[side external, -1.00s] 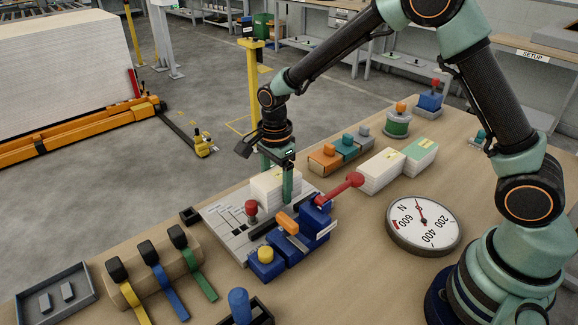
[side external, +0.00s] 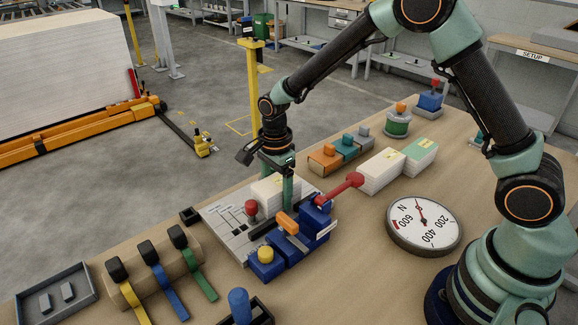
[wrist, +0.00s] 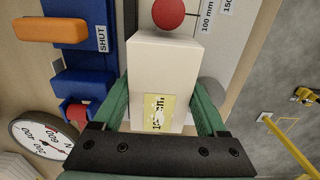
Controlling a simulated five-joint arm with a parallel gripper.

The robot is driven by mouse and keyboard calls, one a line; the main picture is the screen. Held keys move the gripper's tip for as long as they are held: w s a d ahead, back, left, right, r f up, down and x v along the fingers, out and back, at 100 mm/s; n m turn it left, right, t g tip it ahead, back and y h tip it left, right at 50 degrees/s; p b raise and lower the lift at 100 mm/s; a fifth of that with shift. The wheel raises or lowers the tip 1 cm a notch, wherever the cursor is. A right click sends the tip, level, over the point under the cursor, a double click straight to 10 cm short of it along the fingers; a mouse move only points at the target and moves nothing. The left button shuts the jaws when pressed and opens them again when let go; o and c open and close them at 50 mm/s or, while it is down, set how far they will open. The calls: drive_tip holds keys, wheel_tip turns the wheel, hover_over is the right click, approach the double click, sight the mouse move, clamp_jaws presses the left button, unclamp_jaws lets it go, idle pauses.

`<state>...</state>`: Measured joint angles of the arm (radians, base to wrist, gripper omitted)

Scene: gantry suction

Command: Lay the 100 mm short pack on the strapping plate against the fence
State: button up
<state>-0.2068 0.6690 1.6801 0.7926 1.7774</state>
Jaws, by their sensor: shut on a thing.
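My gripper (side external: 276,196) points down over the strapping plate (side external: 222,233) and is shut on a white block-shaped pack (side external: 268,192). In the wrist view the pack (wrist: 165,75) sits between the two green fingers (wrist: 163,100), with a yellow label on it whose print I cannot read clearly. The pack is low over the plate's far part; I cannot tell whether its underside touches. A red knob (side external: 251,208) stands on the plate close to the pack's end, and it shows just beyond the pack in the wrist view (wrist: 168,12).
A blue device with an orange handle (side external: 288,222) and a yellow button lines the plate's near side; its label reads SHUT. A red-ended lever (side external: 340,188), more packs (side external: 381,171) and a dial (side external: 424,225) are to the right.

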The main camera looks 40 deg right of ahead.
sight(277, 182)
drive_tip(key=shift+f, duration=0.65)
drive_tip(key=o, duration=1.6)
drive_tip(key=shift+c, duration=0.2)
wheel_tip(277, 182, up, 12)
drive_tip(key=shift+f, duration=0.1)
drive_tip(key=shift+s+d+r, duration=0.1)
drive_tip(key=shift+d+r, duration=0.05)
drive_tip(key=shift+r, duration=0.35)
drive_tip(key=s+d+r+n+t, duration=0.2)
drive_tip(key=s+d+r+n, duration=0.2)
drive_tip(key=s+n, duration=0.3)
drive_tip(key=s+d+r+n+t, duration=0.3)
drive_tip(key=s+d+r+n, duration=0.2)
drive_tip(key=s+n, duration=0.3)
drive_tip(key=n, duration=0.3)
drive_tip(key=shift+s+t, duration=0.2)
drive_tip(key=shift+t, duration=0.1)
